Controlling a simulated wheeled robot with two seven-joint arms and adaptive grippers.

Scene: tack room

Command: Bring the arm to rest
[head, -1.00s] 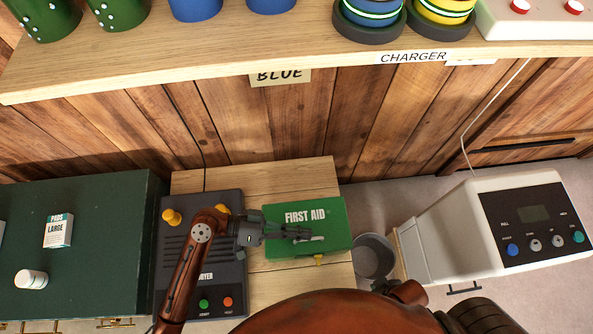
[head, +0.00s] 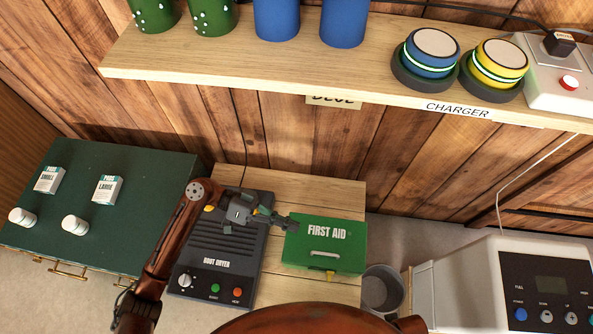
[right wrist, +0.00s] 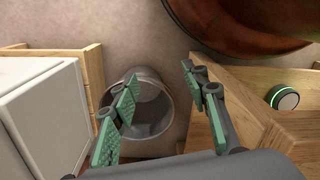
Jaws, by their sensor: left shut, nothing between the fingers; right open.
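My left gripper (head: 284,221) shows in the head view, shut and empty. It is over the right side of the dark boot dryer (head: 210,263), with its fingertips at the left edge of the green first aid box (head: 325,258). I cannot tell if the fingertips touch the box. My right gripper (right wrist: 160,105) shows in the right wrist view, open with nothing between its fingers. It is above a grey bin (right wrist: 150,112). The right gripper is not seen in the head view.
A wooden shelf (head: 350,75) above holds green and blue containers and a charger with round devices. A green cabinet (head: 110,225) with small boxes and white bottles is at left. A white machine (head: 480,280) stands at right. The grey bin (head: 382,290) is on the floor.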

